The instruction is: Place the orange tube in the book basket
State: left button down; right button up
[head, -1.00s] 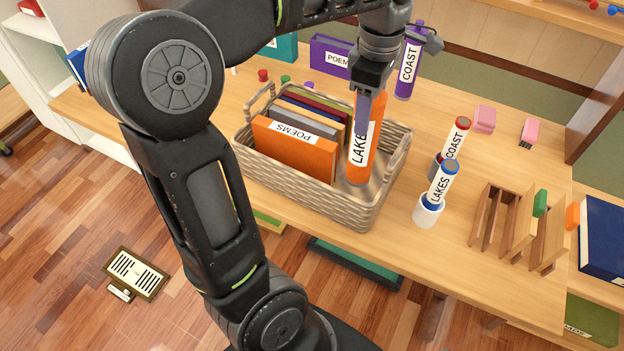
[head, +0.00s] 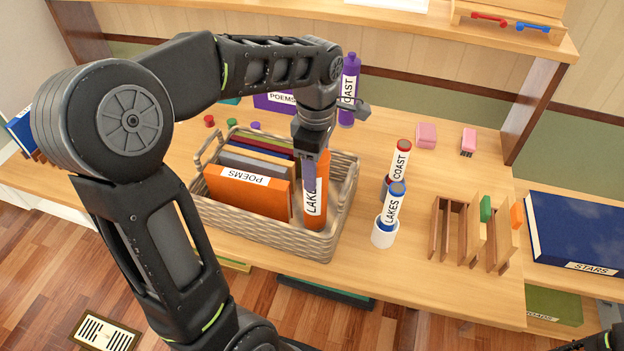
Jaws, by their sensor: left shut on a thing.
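The orange tube (head: 316,212) with a white "LAKES" label stands roughly upright inside the right part of the woven book basket (head: 270,235). My left gripper (head: 309,178) points down and is shut on the tube's upper part, partly hiding it and its label. The tube's lower end is below the basket's rim level. I cannot tell whether it touches the basket floor. My right gripper is not in view; only a dark piece of my arm shows at the bottom right corner.
An orange "POEMS" book (head: 245,195) and several other books fill the basket's left part. A blue-capped "LAKES" tube (head: 392,205) stands in a white cup (head: 384,236) to the right. A purple tube (head: 349,85) stands behind. A wooden rack (head: 470,235) is farther right.

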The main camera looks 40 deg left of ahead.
pick_arm(q)
jog(key=shift+f, duration=2)
jog(key=c, duration=0.6)
grip_release()
notch_tip(320, 180, up, 12)
jog(key=shift+r, duration=0.15)
